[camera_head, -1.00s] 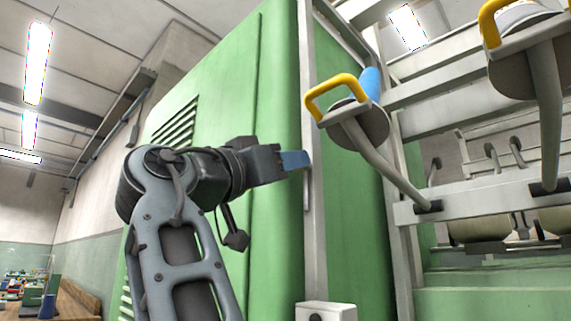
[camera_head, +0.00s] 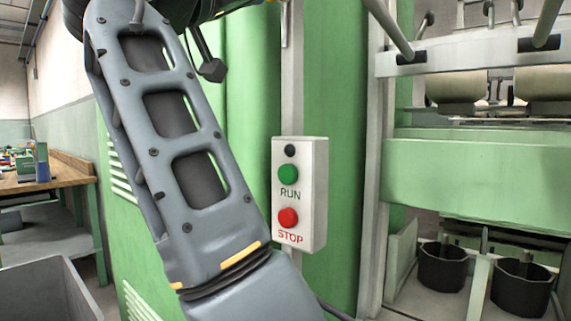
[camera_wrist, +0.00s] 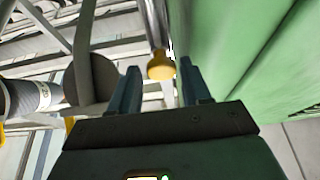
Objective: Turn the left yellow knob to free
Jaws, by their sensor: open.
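In the wrist view my gripper (camera_wrist: 157,85) is open, with its two dark blue fingers apart. A yellow knob-like part (camera_wrist: 160,66) shows between and beyond the fingertips, at the end of a pale bar. No contact with the fingers is visible, and I cannot tell for certain that it is the left yellow knob. A grey round disc (camera_wrist: 92,78) on a bent metal arm is left of the fingers. In the head view the gripper and the yellow knobs are out of frame above; only my arm shows.
A green machine panel (camera_wrist: 235,50) runs close along the right of the gripper in the wrist view. A spool (camera_wrist: 25,97) is at left. In the head view a white RUN/STOP box (camera_head: 300,195) stands beside my arm, with machine rails (camera_head: 470,50) at right.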

